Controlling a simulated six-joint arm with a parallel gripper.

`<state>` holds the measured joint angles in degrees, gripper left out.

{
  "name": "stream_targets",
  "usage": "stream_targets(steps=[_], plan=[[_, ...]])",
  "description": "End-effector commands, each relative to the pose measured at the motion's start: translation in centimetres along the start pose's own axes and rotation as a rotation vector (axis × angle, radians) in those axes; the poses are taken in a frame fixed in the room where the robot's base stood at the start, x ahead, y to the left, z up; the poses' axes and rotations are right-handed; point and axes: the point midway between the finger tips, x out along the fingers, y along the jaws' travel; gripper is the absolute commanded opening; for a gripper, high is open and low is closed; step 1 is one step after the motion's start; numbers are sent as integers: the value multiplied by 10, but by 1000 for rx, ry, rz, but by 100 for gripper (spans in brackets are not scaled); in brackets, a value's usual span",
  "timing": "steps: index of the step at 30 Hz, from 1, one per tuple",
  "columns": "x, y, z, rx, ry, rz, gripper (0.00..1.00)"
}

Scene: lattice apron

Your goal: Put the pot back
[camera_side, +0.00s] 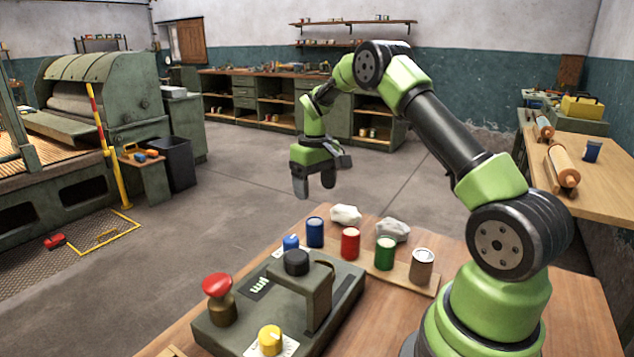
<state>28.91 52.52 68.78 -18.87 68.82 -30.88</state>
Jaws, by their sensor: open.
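Several small pots stand upright in a row on a wooden strip (402,275) on the near table: a blue pot (315,233), a red pot (350,244), a green pot (384,255) and a grey-brown pot (422,267) with a pale top. Another small dark blue pot (592,151) stands on the bench at the right. I cannot tell which pot the task means. My gripper (315,188) points down, open and empty. In the picture it is above the blue pot, apart from all the pots.
Two crumpled white rags (345,214) (392,230) lie behind the row. A control box (340,300) with a red mushroom button (217,286), a black knob (297,262) and a yellow knob (270,340) stands left of it. Rollers (563,166) lie on the right bench (603,178).

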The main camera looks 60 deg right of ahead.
Motion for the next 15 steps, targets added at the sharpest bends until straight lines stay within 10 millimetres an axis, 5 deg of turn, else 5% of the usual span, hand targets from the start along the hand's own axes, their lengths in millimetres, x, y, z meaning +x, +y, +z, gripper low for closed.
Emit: stream_targets(steps=[5,8,15], plan=[[-34,-17,5,-1,43,-4,70],[-71,-41,17,1,105,-17,70],[-156,-105,89,15,281,-92,70]])
